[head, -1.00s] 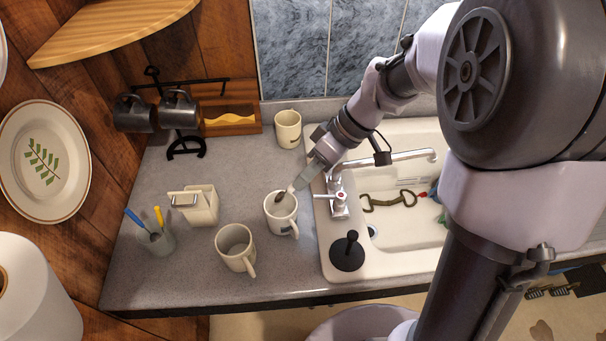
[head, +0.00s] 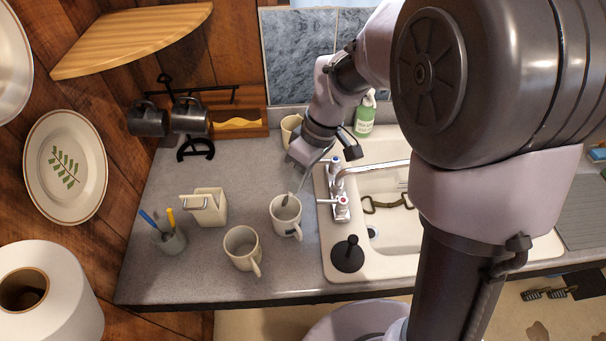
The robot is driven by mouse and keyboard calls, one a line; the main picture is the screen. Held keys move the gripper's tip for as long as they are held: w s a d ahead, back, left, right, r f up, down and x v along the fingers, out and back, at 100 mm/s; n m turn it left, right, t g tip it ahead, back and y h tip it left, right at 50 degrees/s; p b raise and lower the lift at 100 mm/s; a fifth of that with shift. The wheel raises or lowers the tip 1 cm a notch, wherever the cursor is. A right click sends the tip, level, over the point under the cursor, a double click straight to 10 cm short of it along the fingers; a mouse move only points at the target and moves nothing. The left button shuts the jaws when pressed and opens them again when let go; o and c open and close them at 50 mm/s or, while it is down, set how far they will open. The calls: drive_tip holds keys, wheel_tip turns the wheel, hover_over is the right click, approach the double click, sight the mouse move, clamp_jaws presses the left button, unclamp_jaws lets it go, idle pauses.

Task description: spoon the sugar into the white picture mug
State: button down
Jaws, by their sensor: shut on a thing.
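My gripper (head: 309,165) is shut on a spoon (head: 286,200), above and to the right of a white mug (head: 285,227). The spoon tilts down to the left, and its bowl shows at the mug's opening. I cannot tell how deep it sits or whether sugar is on it. This mug has a small dark mark on its side, partly seen. A second white mug (head: 241,254) stands nearer the front, with no picture visible. A third mug (head: 290,128) stands at the back, partly hidden by my arm. A pale square canister (head: 206,208) with a wire clasp stands left; its contents are hidden.
A cup of blue and yellow utensils (head: 171,241) stands at the left. A green bottle (head: 364,118) stands behind. The counter's front left is clear.

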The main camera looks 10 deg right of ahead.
drive_tip(key=shift+a+r+h+p, duration=0.45)
drive_tip(key=shift+a+h+p, duration=0.1)
drive_tip(key=shift+p, duration=0.15)
drive_tip(key=shift+w+f, duration=0.1)
drive_tip(key=shift+f, duration=0.1)
drive_tip(key=shift+a+r+h+p, duration=0.35)
drive_tip(key=shift+h+p, duration=0.2)
drive_tip(key=shift+p, duration=0.45)
drive_tip(key=shift+w+a+p, duration=0.1)
drive_tip(key=shift+a+p, duration=0.2)
drive_tip(key=shift+p, duration=0.2)
drive_tip(key=shift+w+a+f+g+h+p, duration=0.15)
drive_tip(key=shift+a+g+h+p, duration=0.2)
drive_tip(key=shift+h, duration=0.35)
drive_tip(key=shift+d, duration=0.1)
